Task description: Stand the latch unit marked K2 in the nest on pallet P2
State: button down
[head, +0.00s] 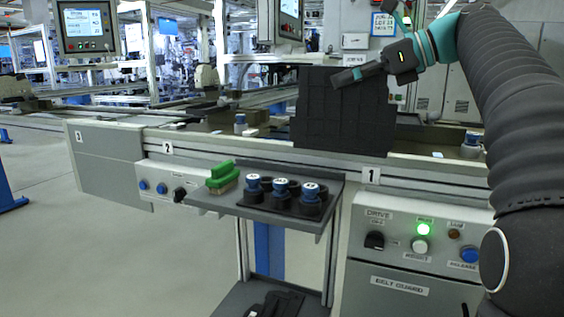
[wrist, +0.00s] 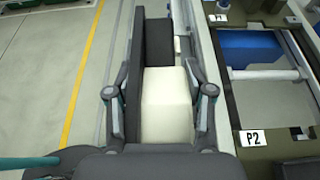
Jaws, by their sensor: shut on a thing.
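My gripper (wrist: 160,98) is shut on a plain cream block (wrist: 166,110), which shows between its two fingers in the wrist view. I see no mark on the block. In the head view my gripper (head: 350,76) is raised over the line, in front of a large black stepped block (head: 343,118); I cannot tell whether they touch. Pallet P2 (wrist: 233,112), with its white label, lies right of my gripper in the wrist view. Its nest is not clear. Several blue-topped units (head: 281,187) stand on the near shelf; their marks are too small to read.
A green brush (head: 222,176) lies on the left end of the shelf (head: 240,208). Other blue-topped units stand on the line, one left of the black block (head: 240,123) and one at right (head: 470,146). A control panel with a lit green lamp (head: 423,229) is below.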

aim_at(304, 126)
jog(key=shift+w+a+f+b, duration=0.7)
jog(key=shift+w+a+f, duration=0.6)
jog(key=shift+f, duration=0.45)
jog(key=shift+w+a+f+b, duration=0.75)
jog(key=shift+w+a+f, duration=0.5)
jog(key=shift+f, duration=0.55)
jog(key=shift+w+a+f+b, duration=0.7)
jog(key=shift+w+a+f, duration=0.55)
jog(key=shift+f, duration=0.5)
jog(key=shift+s, duration=0.1)
jog(key=shift+c, duration=2.2)
grip_release()
jog(key=shift+f, duration=0.15)
